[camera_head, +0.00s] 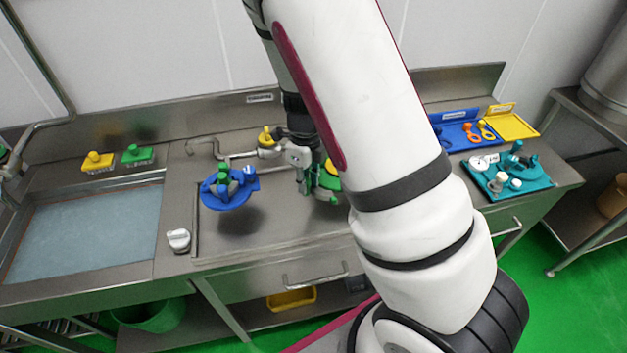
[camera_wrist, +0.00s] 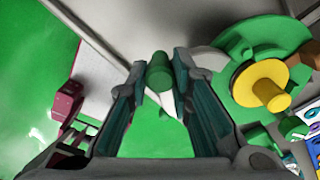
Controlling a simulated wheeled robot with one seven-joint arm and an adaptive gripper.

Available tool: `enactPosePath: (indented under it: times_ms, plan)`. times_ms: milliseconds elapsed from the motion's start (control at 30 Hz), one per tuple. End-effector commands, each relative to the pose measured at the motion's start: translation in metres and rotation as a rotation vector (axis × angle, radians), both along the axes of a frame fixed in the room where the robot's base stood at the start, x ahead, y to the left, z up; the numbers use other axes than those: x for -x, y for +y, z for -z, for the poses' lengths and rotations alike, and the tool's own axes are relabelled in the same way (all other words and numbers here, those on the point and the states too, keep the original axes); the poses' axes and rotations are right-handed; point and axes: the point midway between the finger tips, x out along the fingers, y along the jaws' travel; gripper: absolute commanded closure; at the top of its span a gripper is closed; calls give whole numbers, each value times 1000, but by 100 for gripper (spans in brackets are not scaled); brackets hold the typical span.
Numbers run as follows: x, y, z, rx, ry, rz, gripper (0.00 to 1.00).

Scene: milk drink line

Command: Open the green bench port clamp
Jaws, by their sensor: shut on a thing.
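My gripper (camera_head: 315,185) is over the steel bench, right of the blue disc with a green handle. In the wrist view my gripper (camera_wrist: 160,85) has its fingers on both sides of a small green cylinder, which I take to be the handle of the green clamp (camera_wrist: 159,68). The jaws are shut on it. A green disc (camera_wrist: 240,85) with a yellow knob (camera_wrist: 264,86) lies just right of the fingers. In the head view my gripper and arm hide most of this green part, so I cannot tell the clamp's angle.
The blue disc fitting (camera_head: 226,200) is left of my gripper. A white-grey knob (camera_head: 179,239) stands near the front edge by the sink (camera_head: 85,230). Yellow and green blocks (camera_head: 137,154) sit behind it. A teal tray (camera_head: 510,198) and a yellow tray (camera_head: 513,127) are at the right.

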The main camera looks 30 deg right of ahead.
Motion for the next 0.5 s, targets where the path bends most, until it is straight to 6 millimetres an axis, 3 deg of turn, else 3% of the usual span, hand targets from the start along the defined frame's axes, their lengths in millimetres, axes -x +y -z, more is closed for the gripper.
enactPosePath:
  times_ms: [500]
  plan:
    - [-5, 5, 0, -1, 0, 65, 100]
